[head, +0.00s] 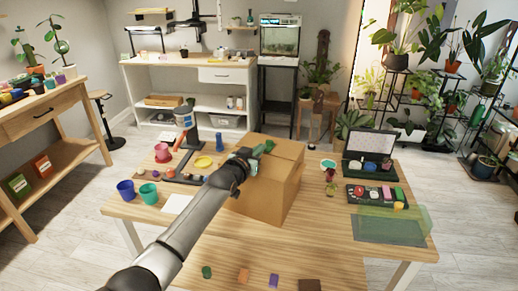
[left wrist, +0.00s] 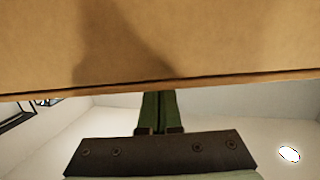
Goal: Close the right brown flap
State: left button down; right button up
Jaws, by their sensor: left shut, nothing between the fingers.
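The brown cardboard box (head: 262,195) stands on the wooden table in the head view. Its right brown flap (head: 287,151) appears to lie about flat across the top; whether it is fully down I cannot tell. My left gripper (head: 266,147) is at the top of the box, with its green fingers shut and empty. My forearm and wrist hide the box's left side and part of its top. In the left wrist view, brown cardboard (left wrist: 220,40) fills the upper part, and the shut green fingers (left wrist: 158,108) reach its edge. My right gripper is not in view.
Two cups (head: 126,190) and a white sheet (head: 176,203) are left of the box. A black case (head: 369,145), a tray of small items (head: 378,195) and a dark green mat (head: 388,230) are right. Several small blocks lie along the front edge.

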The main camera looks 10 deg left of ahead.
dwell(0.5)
pick_arm(q)
notch_tip(320, 180, up, 5)
jog(key=p, duration=0.4)
jog(key=shift+f, duration=0.1)
jog(key=shift+s, duration=0.4)
jog(key=s+a+r, duration=0.2)
jog(key=s+r, duration=0.4)
jog(key=s+a+f+g, duration=0.1)
jog(key=s+f+g, duration=0.1)
jog(key=s+f, duration=0.7)
jog(key=s+a+f+g, duration=0.1)
jog(key=s+f, duration=0.5)
jog(key=f, duration=0.7)
jog(key=s+a+f+g, duration=0.1)
jog(key=s+f, duration=0.3)
jog(key=s, duration=0.4)
jog(key=s+a+f+g+y, duration=0.1)
jog(key=s+f, duration=0.3)
jog(key=s, duration=0.4)
jog(key=s+f+n+g+y, duration=0.1)
jog(key=s+f, duration=0.3)
jog(key=s, duration=0.5)
jog(key=shift+a+f+p, duration=0.3)
jog(key=shift+a+f, duration=0.1)
jog(key=shift+g, duration=0.3)
